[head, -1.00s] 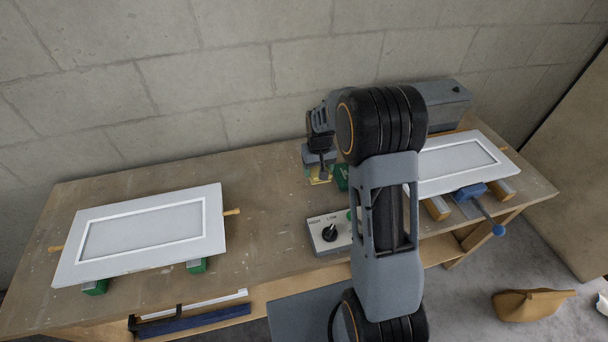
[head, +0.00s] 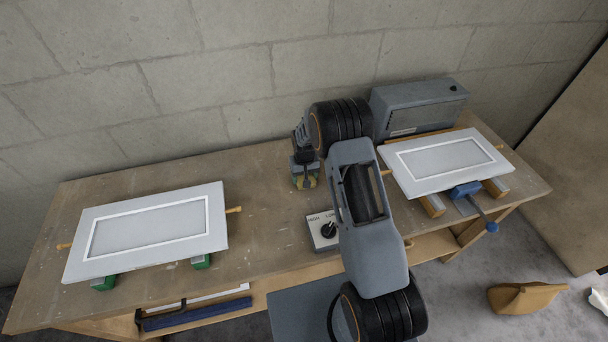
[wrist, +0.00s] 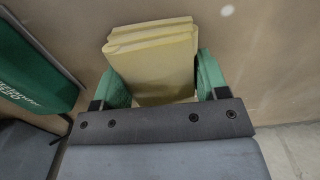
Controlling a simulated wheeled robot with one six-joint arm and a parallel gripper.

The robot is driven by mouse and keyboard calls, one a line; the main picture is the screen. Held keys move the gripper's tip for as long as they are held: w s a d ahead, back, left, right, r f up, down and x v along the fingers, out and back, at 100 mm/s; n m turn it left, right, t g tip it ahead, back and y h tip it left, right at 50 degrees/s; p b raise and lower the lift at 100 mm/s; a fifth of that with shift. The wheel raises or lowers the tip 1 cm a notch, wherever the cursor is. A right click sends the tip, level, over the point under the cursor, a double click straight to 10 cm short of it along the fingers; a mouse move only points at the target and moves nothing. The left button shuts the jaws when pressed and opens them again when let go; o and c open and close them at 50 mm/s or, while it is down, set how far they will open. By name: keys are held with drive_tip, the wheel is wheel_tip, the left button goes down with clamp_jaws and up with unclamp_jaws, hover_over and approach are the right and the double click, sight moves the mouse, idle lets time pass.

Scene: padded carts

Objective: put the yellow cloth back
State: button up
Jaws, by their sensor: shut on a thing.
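The yellow cloth (wrist: 152,62) is a folded, layered pad between the two green fingers of my gripper (wrist: 163,80) in the wrist view. My gripper is shut on it. I cannot tell whether the cloth touches the bench top.
A white panel (head: 150,232) on green blocks lies at the left, another (head: 447,165) at the right. A control box (head: 320,232) stands in front of my gripper, a grey machine (head: 420,106) behind at right. A green lettered object (wrist: 32,68) is close left in the wrist view.

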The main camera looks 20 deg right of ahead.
drive_tip(key=shift+f, duration=0.1)
drive_tip(key=shift+f+b, duration=0.15)
drive_tip(key=shift+b, duration=0.15)
drive_tip(key=o, duration=1)
wheel_tip(320, 180, up, 12)
drive_tip(key=b, duration=0.2)
drive_tip(key=s+r+t, duration=0.2)
drive_tip(key=s+r, duration=0.7)
drive_tip(key=r, duration=0.3)
drive_tip(key=s+r, duration=0.1)
drive_tip(key=s, duration=0.4)
drive_tip(key=s+r+t, duration=0.1)
drive_tip(key=s, duration=0.5)
drive_tip(key=s+r+t, duration=0.1)
drive_tip(key=s, duration=0.4)
drive_tip(key=shift+s+r, duration=0.2)
drive_tip(key=shift+s, duration=0.15)
